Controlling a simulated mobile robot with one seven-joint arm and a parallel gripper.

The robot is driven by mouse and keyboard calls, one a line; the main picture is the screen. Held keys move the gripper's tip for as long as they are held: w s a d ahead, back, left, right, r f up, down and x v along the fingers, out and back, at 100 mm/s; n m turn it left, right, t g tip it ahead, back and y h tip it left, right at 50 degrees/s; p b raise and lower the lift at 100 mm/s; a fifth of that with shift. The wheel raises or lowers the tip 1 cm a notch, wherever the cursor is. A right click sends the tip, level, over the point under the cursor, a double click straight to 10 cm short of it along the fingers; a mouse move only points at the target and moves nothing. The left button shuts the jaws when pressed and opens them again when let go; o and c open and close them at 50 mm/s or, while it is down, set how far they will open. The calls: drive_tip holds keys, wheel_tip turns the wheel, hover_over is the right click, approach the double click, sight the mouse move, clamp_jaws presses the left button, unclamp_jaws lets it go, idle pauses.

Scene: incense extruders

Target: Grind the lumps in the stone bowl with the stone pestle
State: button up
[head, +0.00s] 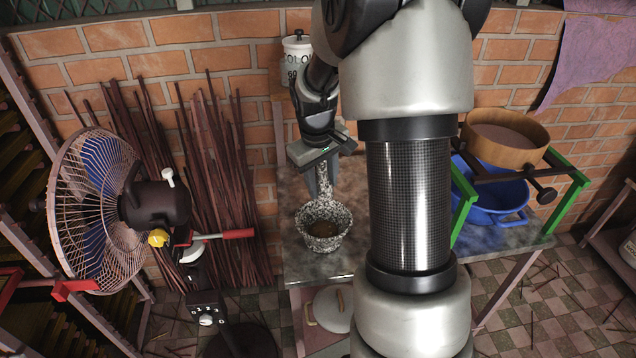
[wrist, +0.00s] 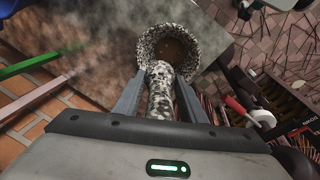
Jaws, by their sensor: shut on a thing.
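The stone bowl (head: 324,228) is speckled black and white and stands on the grey stone-topped table. It also shows in the wrist view (wrist: 146,46), with brown matter (wrist: 172,52) at its bottom; single lumps are too small to make out. My gripper (head: 322,178) is above the bowl, pointing down, shut on the speckled stone pestle (wrist: 160,92). The pestle stands nearly upright, and its lower end reaches into the bowl. In the head view, the bowl's near wall and rim hide whether the pestle tip touches the bottom.
The table (head: 300,262) has bare room around the bowl. To the right, a blue basin (head: 490,200) stands below a round wooden sieve (head: 506,138) on a green-legged frame. A white canister (head: 297,62) stands behind. A fan (head: 100,210) and leaning sticks (head: 215,180) are at left.

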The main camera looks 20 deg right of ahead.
drive_tip(key=b, duration=0.9)
approach(323, 220)
drive_tip(key=shift+s+a+f, duration=0.15)
drive_tip(key=shift+s+f, duration=0.6)
drive_tip(key=shift+f, duration=0.05)
drive_tip(key=shift+s+a+f, duration=0.15)
drive_tip(key=shift+s+f, duration=0.55)
drive_tip(key=shift+f, duration=0.1)
drive_tip(key=shift+f+b, duration=0.4)
drive_tip(key=shift+f, duration=0.3)
drive_tip(key=shift+d, duration=0.1)
